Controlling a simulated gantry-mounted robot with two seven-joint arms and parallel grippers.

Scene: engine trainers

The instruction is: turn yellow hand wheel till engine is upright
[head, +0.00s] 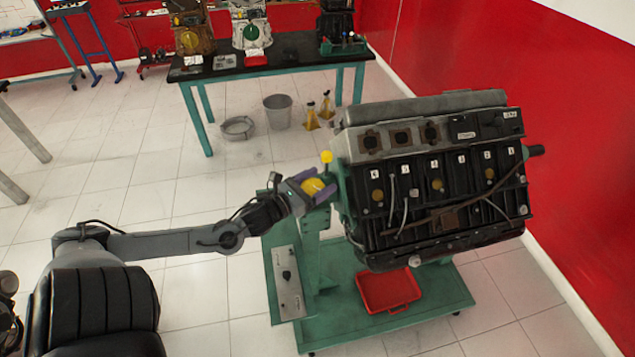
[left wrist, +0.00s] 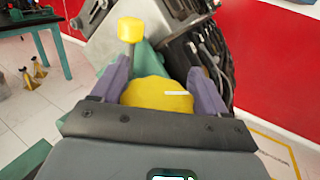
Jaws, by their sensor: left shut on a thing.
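The engine (head: 430,180) is a large grey and black block mounted on a green stand (head: 400,320). It sits tilted, with its numbered side facing me. The yellow hand wheel (head: 312,187) is at the left end of the engine, on the stand's post. My left gripper (head: 318,188) has its purple fingers around the wheel and is shut on it. In the left wrist view the yellow wheel (left wrist: 158,95) fills the space between the two fingers. A yellow knob (head: 326,157) stands up just beyond the gripper; it also shows in the left wrist view (left wrist: 131,30). My right gripper is not visible.
A red tray (head: 390,290) lies on the stand's base under the engine. A black-topped workbench (head: 285,55) with engine parts stands behind, with a grey bucket (head: 278,110) and yellow jack stands (head: 311,116) near it. A red wall is close on the right. The floor at left is mostly clear.

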